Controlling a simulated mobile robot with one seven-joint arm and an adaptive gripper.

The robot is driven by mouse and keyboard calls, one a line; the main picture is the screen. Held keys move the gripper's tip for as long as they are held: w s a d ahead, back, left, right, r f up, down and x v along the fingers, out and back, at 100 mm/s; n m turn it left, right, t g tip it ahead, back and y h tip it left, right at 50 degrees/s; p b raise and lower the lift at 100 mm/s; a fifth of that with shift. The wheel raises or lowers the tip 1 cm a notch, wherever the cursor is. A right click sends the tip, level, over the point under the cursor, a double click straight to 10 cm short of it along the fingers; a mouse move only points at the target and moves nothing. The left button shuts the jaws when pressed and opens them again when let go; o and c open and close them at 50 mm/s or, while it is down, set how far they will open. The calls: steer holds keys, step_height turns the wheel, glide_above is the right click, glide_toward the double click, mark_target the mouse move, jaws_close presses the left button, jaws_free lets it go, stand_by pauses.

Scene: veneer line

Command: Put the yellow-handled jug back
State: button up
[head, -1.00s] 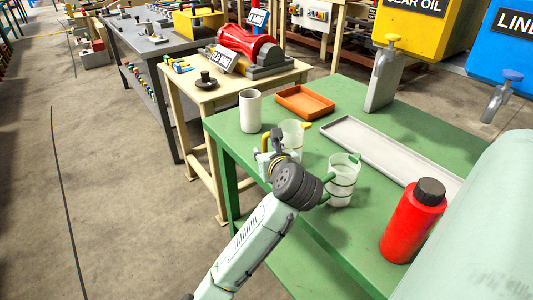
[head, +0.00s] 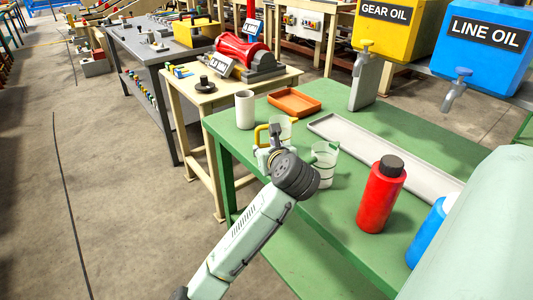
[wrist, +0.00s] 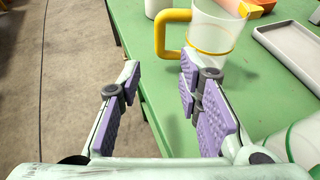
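The yellow-handled jug (head: 284,130) is clear and stands upright on the green table, its handle facing left. In the wrist view the yellow-handled jug (wrist: 215,35) shows its yellow handle and a yellow band, just beyond my fingers. My gripper (wrist: 155,100) is open, with purple pads apart and nothing between them. In the head view my gripper (head: 267,152) is at the table's left edge, close to the jug and partly covering it. A second clear jug with a green handle (head: 325,165) stands to the right, partly behind my wrist.
The green table (head: 300,235) also holds a white cylinder (head: 245,110), an orange tray (head: 294,103), a long grey tray (head: 425,178), a red bottle (head: 381,198) and a blue bottle (head: 427,240). Yellow gear oil (head: 395,25) and blue line oil (head: 485,45) tanks stand behind.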

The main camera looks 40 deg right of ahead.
steer(key=shift+s+a+r, duration=0.15)
steer(key=shift+s+a, duration=0.05)
steer(key=shift+s, duration=0.15)
steer(key=shift+w, duration=0.1)
